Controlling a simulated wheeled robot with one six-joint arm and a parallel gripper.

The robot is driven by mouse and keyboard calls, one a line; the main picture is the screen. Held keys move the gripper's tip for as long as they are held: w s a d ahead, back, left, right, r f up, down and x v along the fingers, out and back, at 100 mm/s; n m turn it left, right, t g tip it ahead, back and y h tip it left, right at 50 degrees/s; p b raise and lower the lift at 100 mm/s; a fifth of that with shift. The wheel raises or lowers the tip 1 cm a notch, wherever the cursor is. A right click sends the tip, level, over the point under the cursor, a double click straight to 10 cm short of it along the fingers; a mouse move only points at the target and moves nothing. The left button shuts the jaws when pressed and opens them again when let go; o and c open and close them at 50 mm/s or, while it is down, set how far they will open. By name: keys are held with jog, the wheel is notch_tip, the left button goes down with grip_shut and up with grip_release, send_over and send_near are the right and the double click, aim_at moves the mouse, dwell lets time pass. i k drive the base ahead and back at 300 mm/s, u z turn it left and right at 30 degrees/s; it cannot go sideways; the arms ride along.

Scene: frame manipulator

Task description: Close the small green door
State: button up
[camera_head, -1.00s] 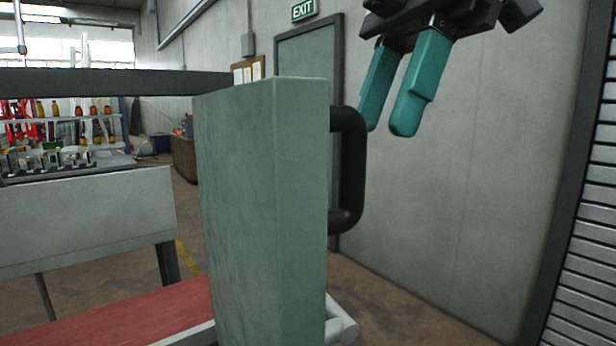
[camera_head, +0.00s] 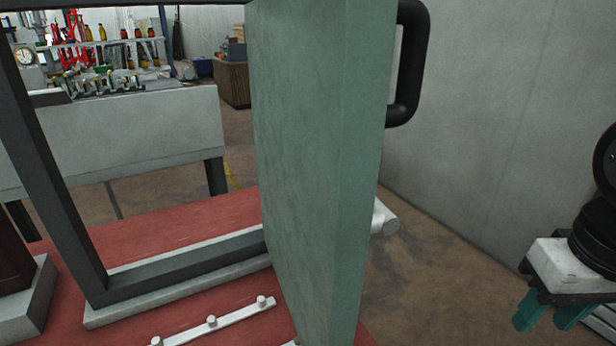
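The small green door (camera_head: 310,160) stands swung open, jutting toward me out of its dark frame (camera_head: 55,170). Its black handle (camera_head: 415,65) sits on the right face, near the top of the view. My gripper (camera_head: 545,318) is at the lower right, with its teal fingers pointing down and a gap between them. It is empty and well to the right of the door, below the handle and touching neither. The door's hinge side is not clearly visible.
The frame stands on a red tabletop (camera_head: 165,235) with a white rail with pegs (camera_head: 215,322) on it. A grey wall (camera_head: 500,120) runs along the right. A bench (camera_head: 130,130) with bottles and tools stands behind. Open floor lies between the door and my gripper.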

aim_at(320, 71)
jog(key=k, duration=0.4)
jog(key=u, duration=3)
jog(key=k, duration=1.55)
jog(key=z, duration=1.45)
